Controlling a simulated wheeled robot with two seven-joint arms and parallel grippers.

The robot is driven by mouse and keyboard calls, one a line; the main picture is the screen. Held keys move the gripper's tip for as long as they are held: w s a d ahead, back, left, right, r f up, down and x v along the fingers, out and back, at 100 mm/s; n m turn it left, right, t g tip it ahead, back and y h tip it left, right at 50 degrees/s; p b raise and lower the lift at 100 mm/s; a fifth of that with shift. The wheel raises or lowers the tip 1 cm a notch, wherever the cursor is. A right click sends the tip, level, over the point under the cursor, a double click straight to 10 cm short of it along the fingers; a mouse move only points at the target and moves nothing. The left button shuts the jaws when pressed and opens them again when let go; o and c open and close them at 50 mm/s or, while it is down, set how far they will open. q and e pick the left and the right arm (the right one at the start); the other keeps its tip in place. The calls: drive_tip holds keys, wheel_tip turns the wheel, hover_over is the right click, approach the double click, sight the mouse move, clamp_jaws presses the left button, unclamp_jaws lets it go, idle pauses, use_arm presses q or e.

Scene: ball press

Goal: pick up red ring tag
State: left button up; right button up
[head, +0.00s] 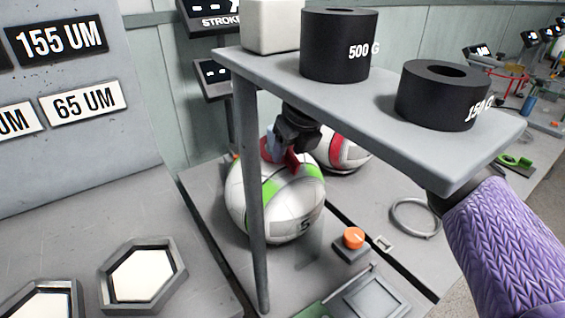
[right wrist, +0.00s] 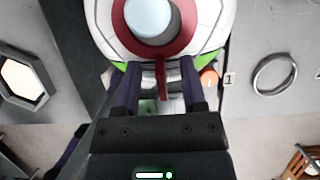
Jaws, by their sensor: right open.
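The red ring tag (right wrist: 184,38) lies on top of a white ball with green bands (head: 295,200), around a pale blue round piece (right wrist: 150,15). Its narrow red tab points toward my right gripper (right wrist: 160,72) in the right wrist view, between the two open fingers. A gap shows on either side of the tab. In the head view the red tag (head: 292,161) is partly hidden by my dark gripper, just above the ball and under the grey shelf. My left gripper is not in view.
The grey shelf (head: 400,135) bears a 500 G weight (head: 335,60) and another dark ring weight (head: 440,95) above my gripper. Its thin post (head: 250,200) stands in front of the ball. An orange button (head: 353,237) and a grey ring (head: 415,232) are to the right.

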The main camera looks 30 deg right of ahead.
drive_tip(key=shift+w+f, duration=0.2)
drive_tip(key=shift+f, duration=0.2)
drive_tip(key=shift+r, duration=0.15)
drive_tip(key=shift+s, duration=0.1)
drive_tip(key=shift+c, duration=0.6)
clamp_jaws()
